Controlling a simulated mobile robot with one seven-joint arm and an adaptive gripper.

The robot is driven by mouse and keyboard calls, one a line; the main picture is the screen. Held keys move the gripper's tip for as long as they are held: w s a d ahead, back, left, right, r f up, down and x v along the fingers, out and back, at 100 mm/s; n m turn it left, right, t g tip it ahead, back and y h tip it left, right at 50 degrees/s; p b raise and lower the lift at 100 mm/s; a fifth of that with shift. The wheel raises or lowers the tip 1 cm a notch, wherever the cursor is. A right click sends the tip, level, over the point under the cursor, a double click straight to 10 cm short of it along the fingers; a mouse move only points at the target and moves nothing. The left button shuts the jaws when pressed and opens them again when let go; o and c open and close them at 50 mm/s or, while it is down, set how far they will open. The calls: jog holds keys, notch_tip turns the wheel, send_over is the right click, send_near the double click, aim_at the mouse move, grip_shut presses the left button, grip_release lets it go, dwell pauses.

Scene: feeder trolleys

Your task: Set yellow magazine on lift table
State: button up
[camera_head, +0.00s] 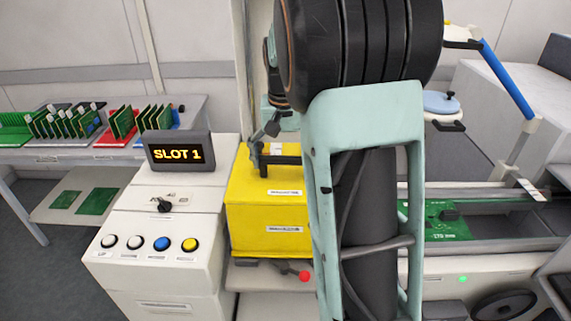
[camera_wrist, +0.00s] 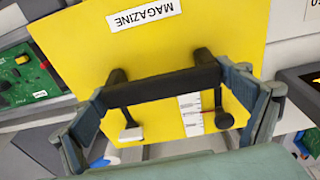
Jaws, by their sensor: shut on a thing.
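The yellow magazine (camera_head: 265,215) is a box with white labels, left of my arm in the head view. Its top and a MAGAZINE label show in the wrist view (camera_wrist: 200,55). My gripper (camera_wrist: 175,105) is shut on the black handle (camera_wrist: 165,85) on the magazine's top, one finger at each end. In the head view my gripper (camera_head: 266,150) is partly hidden by my arm. A pale platform (camera_head: 250,279), apparently the lift table, lies under the magazine. I cannot tell whether the magazine touches it. My arm hides the magazine's right side.
A white console (camera_head: 160,225) with several buttons and a SLOT 1 display (camera_head: 180,151) stands close on the left. A red-knobbed lever (camera_head: 304,276) sits below the magazine. A rail with a green board (camera_head: 440,220) runs at right. Racks of boards stand on the back-left bench (camera_head: 95,154).

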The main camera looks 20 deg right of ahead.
jog(key=shift+s+f, duration=0.1)
jog(key=shift+f, duration=0.3)
jog(key=o, duration=1.8)
